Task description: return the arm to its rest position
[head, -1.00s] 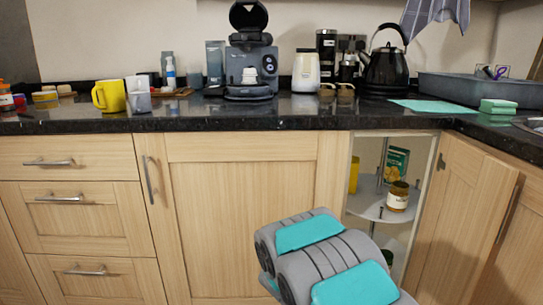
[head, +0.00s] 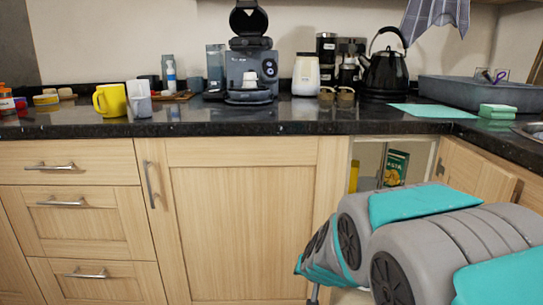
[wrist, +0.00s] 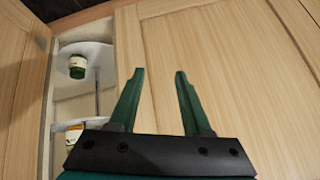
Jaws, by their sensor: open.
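My gripper (wrist: 160,85) shows in the wrist view with its two green fingers spread apart and nothing between them. A light wood cabinet door fills the view behind the fingers. In the head view my grey and teal arm covers the lower right, in front of the open corner cabinet. The gripper itself is not clearly visible there.
The corner cabinet's door (head: 476,172) stands open at the right. A green packet (head: 396,167) shows inside. The wrist view shows a jar (wrist: 77,66) on a white shelf (wrist: 97,54). The granite counter (head: 230,118) above holds a coffee machine (head: 250,70) and a kettle (head: 384,72).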

